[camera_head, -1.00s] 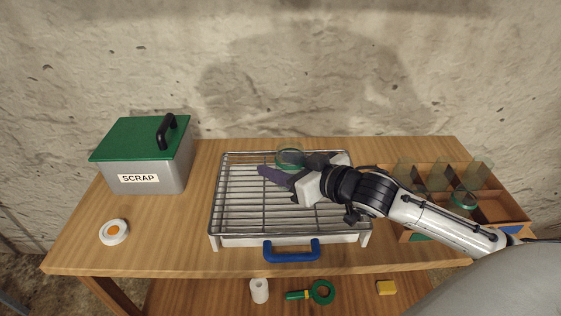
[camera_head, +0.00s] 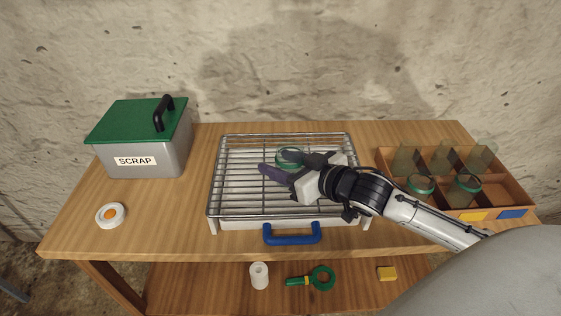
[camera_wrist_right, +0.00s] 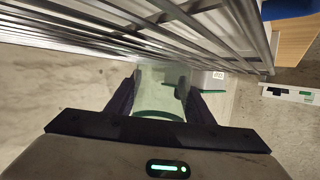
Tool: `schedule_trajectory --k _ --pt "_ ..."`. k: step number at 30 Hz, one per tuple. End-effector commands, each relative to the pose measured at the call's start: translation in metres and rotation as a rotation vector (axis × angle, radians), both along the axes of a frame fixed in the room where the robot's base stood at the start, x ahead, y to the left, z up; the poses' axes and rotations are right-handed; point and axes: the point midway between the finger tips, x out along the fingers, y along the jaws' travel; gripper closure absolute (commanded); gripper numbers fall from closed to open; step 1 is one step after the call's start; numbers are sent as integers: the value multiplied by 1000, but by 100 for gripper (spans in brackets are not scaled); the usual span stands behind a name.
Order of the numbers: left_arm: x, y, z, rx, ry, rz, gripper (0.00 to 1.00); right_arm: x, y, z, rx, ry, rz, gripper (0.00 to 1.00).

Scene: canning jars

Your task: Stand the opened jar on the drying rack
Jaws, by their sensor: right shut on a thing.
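My right gripper (camera_head: 271,161) is shut on a clear glass jar with a green rim (camera_head: 289,165). It holds the jar over the back middle part of the wire drying rack (camera_head: 240,206). In the right wrist view, the jar (camera_wrist_right: 162,85) is between the two dark fingers, and the rack's bars (camera_wrist_right: 130,32) run close beyond it. I cannot tell whether the jar's base touches the bars. Part of the jar is hidden behind the fingers in the head view. My left gripper is in neither view.
A grey scrap bin (camera_head: 158,156) with a green lid stands at the left. A white lid with an orange centre (camera_head: 111,215) lies in front of it. A divided wooden crate (camera_head: 510,188) with several jars is at the right. The rack has a blue handle (camera_head: 291,238) in front.

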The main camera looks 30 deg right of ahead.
Motion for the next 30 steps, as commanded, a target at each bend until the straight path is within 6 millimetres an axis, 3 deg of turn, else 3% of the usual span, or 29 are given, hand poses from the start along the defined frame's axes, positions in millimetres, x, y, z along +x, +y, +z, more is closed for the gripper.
schedule_trajectory --k 21,22,25,30 --pt "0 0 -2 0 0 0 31 0 0 -8 0 -2 0 94" --pt "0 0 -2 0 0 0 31 0 0 -7 0 -2 0 48" --pt "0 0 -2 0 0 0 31 0 0 -7 0 -2 0 31" --pt "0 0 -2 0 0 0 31 0 0 -7 0 -1 0 31"
